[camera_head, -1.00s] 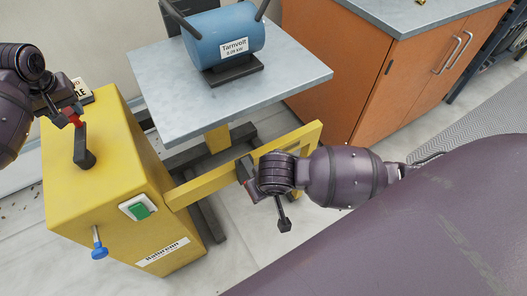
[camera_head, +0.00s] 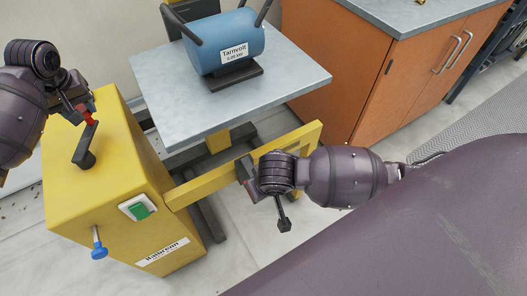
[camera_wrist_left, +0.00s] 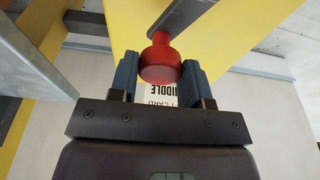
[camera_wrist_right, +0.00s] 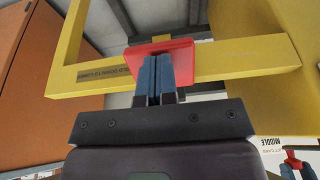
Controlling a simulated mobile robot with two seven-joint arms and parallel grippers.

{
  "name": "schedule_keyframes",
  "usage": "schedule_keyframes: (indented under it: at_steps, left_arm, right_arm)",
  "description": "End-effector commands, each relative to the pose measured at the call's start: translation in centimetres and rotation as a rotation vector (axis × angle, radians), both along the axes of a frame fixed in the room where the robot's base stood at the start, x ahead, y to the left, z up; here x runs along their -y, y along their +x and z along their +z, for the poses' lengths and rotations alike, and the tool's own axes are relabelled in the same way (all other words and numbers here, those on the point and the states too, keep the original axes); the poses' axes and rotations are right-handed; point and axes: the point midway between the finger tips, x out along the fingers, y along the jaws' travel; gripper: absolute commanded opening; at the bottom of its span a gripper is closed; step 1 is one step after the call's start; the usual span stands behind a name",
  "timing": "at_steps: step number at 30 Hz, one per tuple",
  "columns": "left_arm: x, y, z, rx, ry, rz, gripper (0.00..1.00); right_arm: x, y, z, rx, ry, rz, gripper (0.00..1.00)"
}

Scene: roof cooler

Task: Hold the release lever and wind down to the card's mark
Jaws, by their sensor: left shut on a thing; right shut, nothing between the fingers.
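A yellow winch box (camera_head: 120,190) stands at the left in the head view. A dark crank arm (camera_head: 83,150) with a red knob (camera_wrist_left: 160,64) sits on its top. My left gripper (camera_head: 86,110) is shut on the knob, one finger on each side in the left wrist view. Whether the lever is pressed I cannot tell.
A grey platform (camera_head: 285,80) carries a blue Tarnvolt cylinder (camera_head: 215,45) on a dark base. The box front has a green switch (camera_head: 138,208) and a blue knob (camera_head: 99,252). An orange cabinet (camera_head: 370,85) stands behind at the right.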

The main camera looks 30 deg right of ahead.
Motion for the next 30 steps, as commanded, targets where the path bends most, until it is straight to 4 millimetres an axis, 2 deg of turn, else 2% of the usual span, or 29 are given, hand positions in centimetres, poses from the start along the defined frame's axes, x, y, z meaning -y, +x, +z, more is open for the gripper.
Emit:
schedule_keyframes:
  at_steps: [11, 22, 30]
  left_arm:
    - [0.1, -0.2, -0.5, -0.010, 0.001, 0.000, 0.15]
    - [1.5, -1.2, -0.5, -0.012, 0.001, -0.001, 0.15]
    - [1.7, -1.3, -0.5, -0.012, 0.002, 0.000, 0.15]
  right_arm:
    - [0.1, -0.1, -0.2, -0.004, -0.003, -0.002, 0.00]
    - [0.1, -0.1, -0.2, -0.004, -0.003, -0.002, 0.00]
    - [0.1, -0.1, -0.2, -0.005, -0.003, -0.002, 0.00]
